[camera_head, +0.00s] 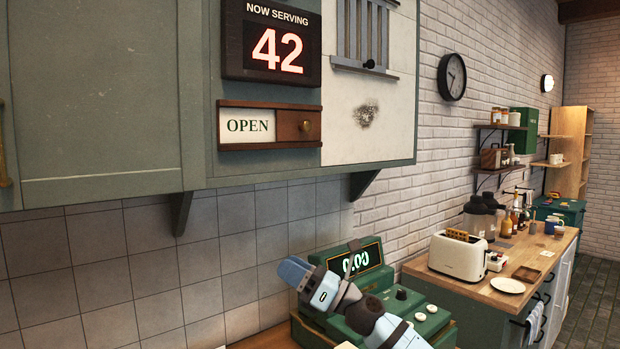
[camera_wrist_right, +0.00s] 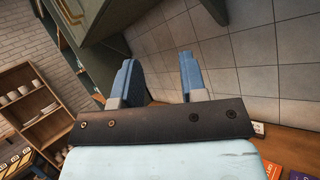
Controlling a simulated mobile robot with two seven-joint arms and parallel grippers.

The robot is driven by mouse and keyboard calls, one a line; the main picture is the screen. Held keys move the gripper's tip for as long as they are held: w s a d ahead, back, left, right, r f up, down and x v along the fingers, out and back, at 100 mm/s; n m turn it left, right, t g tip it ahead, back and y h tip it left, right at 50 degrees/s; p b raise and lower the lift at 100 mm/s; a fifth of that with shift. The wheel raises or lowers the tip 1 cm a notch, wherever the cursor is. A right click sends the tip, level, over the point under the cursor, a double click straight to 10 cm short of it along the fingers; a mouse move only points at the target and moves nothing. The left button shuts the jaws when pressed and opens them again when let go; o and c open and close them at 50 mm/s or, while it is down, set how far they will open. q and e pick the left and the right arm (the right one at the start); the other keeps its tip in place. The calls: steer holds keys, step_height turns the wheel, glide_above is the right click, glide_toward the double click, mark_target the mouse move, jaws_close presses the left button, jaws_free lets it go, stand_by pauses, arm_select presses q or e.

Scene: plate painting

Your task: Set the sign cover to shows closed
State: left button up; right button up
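The sign (camera_head: 270,146) is a wooden frame on the cabinet front, below the number display. Its white panel reading "OPEN" (camera_head: 248,126) shows on the left. The sign cannot be made out in that view. My left gripper is not in view.
The "NOW SERVING 42" display (camera_head: 272,41) hangs just above the sign. The cabinet's underside has a bracket (camera_head: 181,212). A toaster (camera_head: 457,256) is on the counter to the right. The space before the sign is free.

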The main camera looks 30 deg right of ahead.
steer(key=d+r+n+g, duration=0.2)
steer(key=d+r+n, duration=0.1)
steer(key=r+n, duration=0.4)
steer(key=d+r+n+g, duration=0.2)
steer(key=r+n, duration=0.4)
steer(key=r, duration=0.1)
steer(key=n+t+h, duration=0.2)
steer(key=n+h, duration=0.4)
steer(key=h, duration=0.1)
glide_toward(310, 126)
steer(key=p+x, duration=0.3)
steer(key=x, duration=0.6)
steer(key=shift+r+p, duration=0.1)
steer(key=shift+p, duration=0.2)
steer(key=shift+w+a, duration=0.25)
steer(key=shift+w, duration=0.05)
